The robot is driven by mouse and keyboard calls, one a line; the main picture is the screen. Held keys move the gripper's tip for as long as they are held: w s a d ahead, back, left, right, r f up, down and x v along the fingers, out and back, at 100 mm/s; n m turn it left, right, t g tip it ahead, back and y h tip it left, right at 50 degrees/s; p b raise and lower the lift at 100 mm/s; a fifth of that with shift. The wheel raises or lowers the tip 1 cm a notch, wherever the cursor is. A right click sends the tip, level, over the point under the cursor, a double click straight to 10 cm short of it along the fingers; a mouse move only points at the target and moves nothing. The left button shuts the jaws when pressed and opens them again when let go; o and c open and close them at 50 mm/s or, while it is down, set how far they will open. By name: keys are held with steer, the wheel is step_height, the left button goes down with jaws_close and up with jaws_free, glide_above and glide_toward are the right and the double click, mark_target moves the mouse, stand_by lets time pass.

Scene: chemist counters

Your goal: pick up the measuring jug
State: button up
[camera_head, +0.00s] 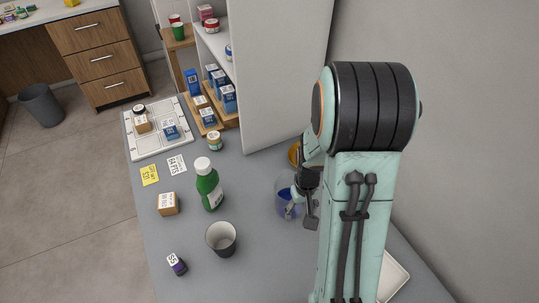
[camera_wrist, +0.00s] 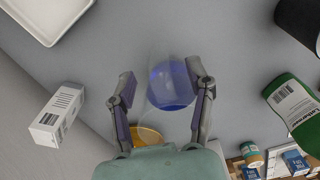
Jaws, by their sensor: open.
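The measuring jug (camera_head: 282,188) is a clear vessel with blue liquid low in it, standing on the grey counter in the head view. My arm and gripper (camera_head: 303,202) partly cover its right side there. In the wrist view the clear jug, with its round blue liquid (camera_wrist: 172,86), shows between the two spread fingers of my gripper (camera_wrist: 161,76). My gripper is open, with one finger on each side of the jug. I cannot tell whether either finger touches it.
A green bottle (camera_head: 209,186), a grey cup (camera_head: 221,239), a small box (camera_head: 167,204) and a small dark bottle (camera_head: 176,265) stand left of the jug. An orange round thing (camera_wrist: 147,134), a white box (camera_wrist: 56,115) and a white tray (camera_wrist: 42,15) are near. A shelf unit (camera_head: 280,75) stands behind.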

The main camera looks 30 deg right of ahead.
mark_target(299, 226)
step_height(299, 226, down, 7)
steer(key=shift+d+f, duration=0.1)
jaws_close()
stand_by(0.3)
